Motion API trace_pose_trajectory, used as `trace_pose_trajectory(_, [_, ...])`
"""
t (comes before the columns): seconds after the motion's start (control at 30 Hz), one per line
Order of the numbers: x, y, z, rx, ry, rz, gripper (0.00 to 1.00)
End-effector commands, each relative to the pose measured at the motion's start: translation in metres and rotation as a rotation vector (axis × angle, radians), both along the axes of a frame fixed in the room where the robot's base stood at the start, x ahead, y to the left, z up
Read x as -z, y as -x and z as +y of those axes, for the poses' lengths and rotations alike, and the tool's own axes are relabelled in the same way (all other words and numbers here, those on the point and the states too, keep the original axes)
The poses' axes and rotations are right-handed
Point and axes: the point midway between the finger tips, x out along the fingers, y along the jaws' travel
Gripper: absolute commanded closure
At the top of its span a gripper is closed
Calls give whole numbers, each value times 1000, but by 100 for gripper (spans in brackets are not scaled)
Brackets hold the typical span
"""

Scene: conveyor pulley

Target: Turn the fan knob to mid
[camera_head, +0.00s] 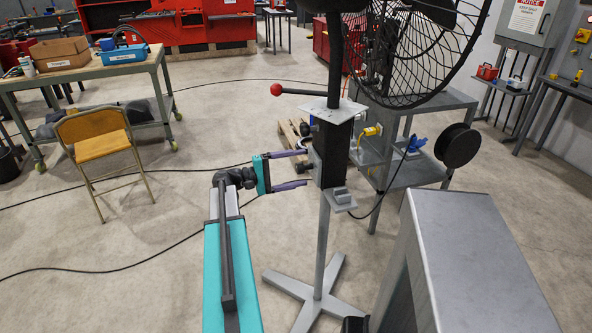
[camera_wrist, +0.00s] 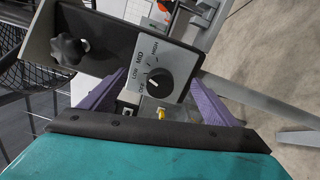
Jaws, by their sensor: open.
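The fan (camera_head: 420,45) stands on a grey pole with a dark control box (camera_head: 336,152) partway up. In the wrist view the box's grey label plate bears a black round fan knob (camera_wrist: 159,83), with LOW, MID and HIGH printed around it. A short white mark shows on the knob's left side, toward the lower-left end of the scale; its exact setting is hard to tell. My gripper (camera_head: 306,168) is at the box's left side, its purple fingers open and apart. In the wrist view the knob lies between the fingers, and they appear clear of it.
A black star-shaped hand screw (camera_wrist: 69,50) sits on the same box, left of the knob. A red-balled lever (camera_head: 277,90) sticks out above my gripper. A grey shelf cart (camera_head: 420,172) stands behind the fan, and a yellow chair (camera_head: 95,145) at left. Floor between is mostly clear.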

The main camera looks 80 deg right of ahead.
Motion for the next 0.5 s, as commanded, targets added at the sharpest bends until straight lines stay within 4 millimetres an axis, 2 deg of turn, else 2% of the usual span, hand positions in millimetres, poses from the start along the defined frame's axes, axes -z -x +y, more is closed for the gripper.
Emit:
trace_pose_trajectory(0.03, [0,0,0,0,0,0,9])
trace_pose_trajectory(0.1, [0,0,0,0,0,0,0])
trace_pose_trajectory(0.5, [0,-6,2,-1,-1,0,0])
